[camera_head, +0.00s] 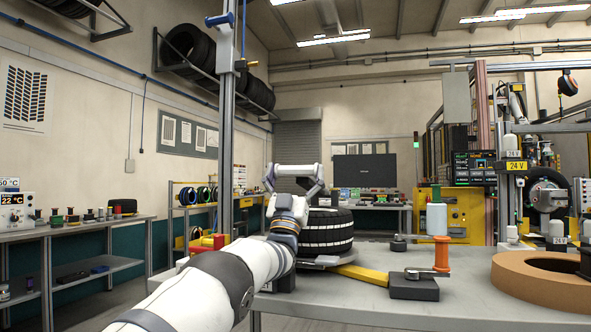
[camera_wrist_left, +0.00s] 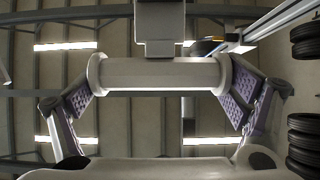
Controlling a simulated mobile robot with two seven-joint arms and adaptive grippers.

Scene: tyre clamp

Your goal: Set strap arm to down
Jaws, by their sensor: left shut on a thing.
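My left gripper (camera_head: 294,184) points upward in the head view, just in front of and above the left side of the black tyre (camera_head: 327,231). Its fingers are shut on a pale grey cylindrical bar, which looks like the strap arm's handle (camera_wrist_left: 160,73). In the left wrist view, the bar has a flange at each end and spans between the purple-padded fingers; a grey block joins it from the top of the picture. The rest of the strap arm is hard to make out. The tyre lies flat on the bench. My right gripper is not in view.
A yellow bar (camera_head: 360,274) runs from the tyre towards a black block (camera_head: 414,287) with an orange spool-shaped handle (camera_head: 442,254). A brown ring (camera_head: 545,279) lies at the bench's right. A tall grey post (camera_head: 227,130) stands left of my gripper. The bench (camera_head: 350,306) is bare in front.

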